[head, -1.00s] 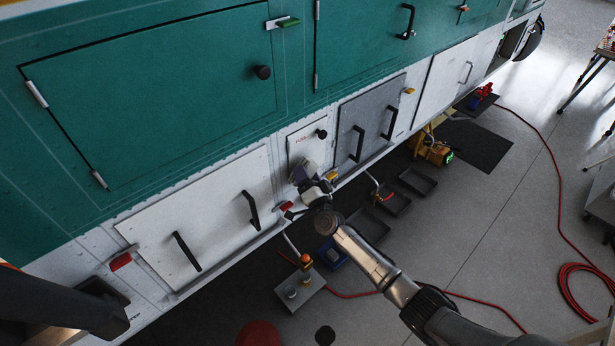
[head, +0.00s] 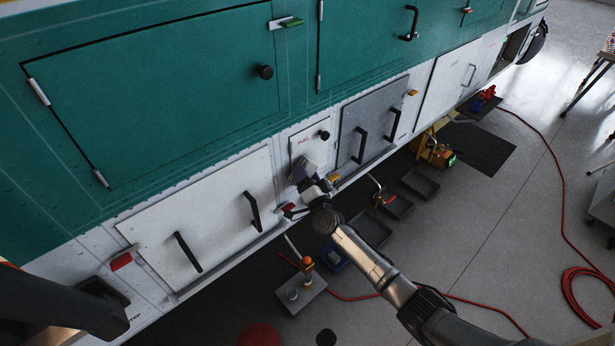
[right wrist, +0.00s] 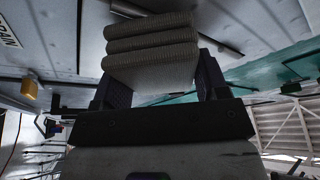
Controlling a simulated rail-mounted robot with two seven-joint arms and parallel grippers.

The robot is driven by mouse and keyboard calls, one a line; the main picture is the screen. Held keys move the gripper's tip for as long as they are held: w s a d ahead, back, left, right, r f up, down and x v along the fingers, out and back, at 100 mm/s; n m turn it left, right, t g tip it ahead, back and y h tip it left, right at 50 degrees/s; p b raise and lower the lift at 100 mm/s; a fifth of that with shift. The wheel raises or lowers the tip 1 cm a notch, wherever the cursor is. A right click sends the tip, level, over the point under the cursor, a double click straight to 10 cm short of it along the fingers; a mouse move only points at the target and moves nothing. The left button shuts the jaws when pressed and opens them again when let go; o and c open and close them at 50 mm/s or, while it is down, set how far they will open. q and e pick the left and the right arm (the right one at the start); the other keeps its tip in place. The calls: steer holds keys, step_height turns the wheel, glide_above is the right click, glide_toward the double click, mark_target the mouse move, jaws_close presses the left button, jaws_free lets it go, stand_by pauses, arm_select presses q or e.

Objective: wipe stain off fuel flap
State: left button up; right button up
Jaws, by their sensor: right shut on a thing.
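The fuel flap (head: 304,141) is a small white panel with red lettering and a black knob (head: 323,134), low on the helicopter's side in the head view. My right gripper (head: 309,182) is at the flap's lower edge. It is shut on a folded grey cloth (right wrist: 150,50), which shows as a ribbed stack between the fingers in the right wrist view. In the head view the cloth (head: 301,169) covers the lower part of the flap; whether it touches cannot be told. I cannot make out a stain.
A white panel with two black handles (head: 210,225) lies left of the flap, and a grey panel (head: 371,121) with two handles lies right. Below on the floor are dark trays (head: 420,184), a small grey stand (head: 300,292) and a red hose (head: 566,285).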

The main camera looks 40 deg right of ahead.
mark_target(315, 171)
steer(key=shift+w, duration=0.45)
steer(key=shift+d, duration=0.1)
steer(key=shift+d+f+b, duration=0.1)
steer(key=shift+d+b, duration=0.65)
steer(key=shift+d, duration=1.05)
steer(key=shift+w+d+b, duration=0.1)
steer(key=shift+b, duration=0.2)
